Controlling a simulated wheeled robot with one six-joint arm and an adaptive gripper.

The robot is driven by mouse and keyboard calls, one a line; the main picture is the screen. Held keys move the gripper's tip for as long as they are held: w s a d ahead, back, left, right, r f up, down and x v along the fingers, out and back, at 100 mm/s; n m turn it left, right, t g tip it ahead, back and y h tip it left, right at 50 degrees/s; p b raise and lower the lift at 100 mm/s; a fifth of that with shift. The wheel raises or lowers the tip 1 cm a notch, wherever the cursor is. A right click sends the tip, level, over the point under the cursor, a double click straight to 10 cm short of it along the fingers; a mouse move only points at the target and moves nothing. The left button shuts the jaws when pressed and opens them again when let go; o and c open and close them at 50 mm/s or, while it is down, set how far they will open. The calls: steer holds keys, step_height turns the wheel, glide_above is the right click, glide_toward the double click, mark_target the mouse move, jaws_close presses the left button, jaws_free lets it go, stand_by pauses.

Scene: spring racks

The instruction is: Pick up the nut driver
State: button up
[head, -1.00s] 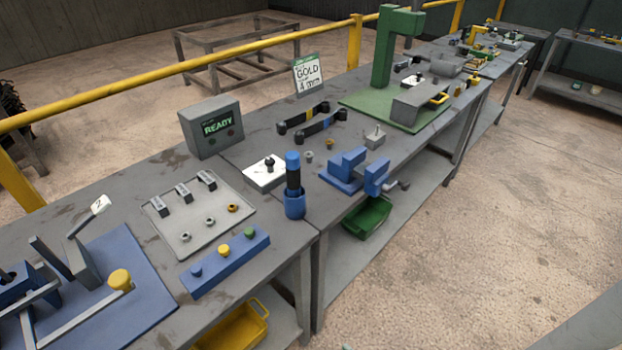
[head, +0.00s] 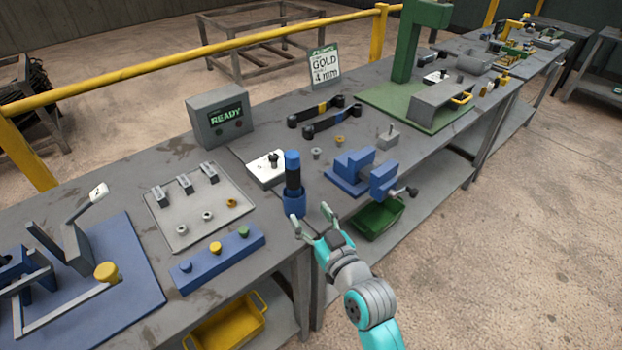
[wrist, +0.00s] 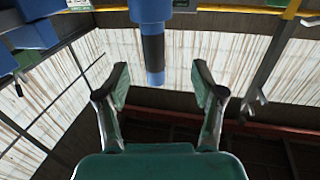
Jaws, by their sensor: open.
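The nut driver (head: 293,172), with a blue top and a black grip, stands upright in a blue round holder (head: 293,205) at the bench's front edge. In the wrist view, the nut driver (wrist: 154,58) hangs from the top centre because that view is upside down. My gripper (head: 312,218) is open and empty, just in front and to the right of the holder in the head view. In the wrist view, my gripper (wrist: 160,80) has its fingertips on either side of the driver's blue end in the picture, apart from it. The driver's lower part is hidden in the holder.
A blue vise (head: 365,175) stands to the right of the holder, a white block (head: 262,165) behind it. A blue button bar (head: 215,262) lies to the left. A green bin (head: 380,218) and a yellow bin (head: 225,325) are below the bench top.

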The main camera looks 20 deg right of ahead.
mark_target(297, 184)
steer(key=shift+w+d+r, duration=0.1)
steer(key=shift+w+r, duration=0.1)
steer(key=shift+w, duration=1.8)
steer(key=shift+w+a+r, duration=0.1)
steer(key=shift+w+r, duration=0.1)
steer(key=shift+w, duration=1.85)
steer(key=shift+w+d+r, duration=0.1)
steer(key=shift+w+r, duration=0.1)
steer(key=shift+w, duration=1.8)
steer(key=shift+r, duration=0.1)
jaws_close()
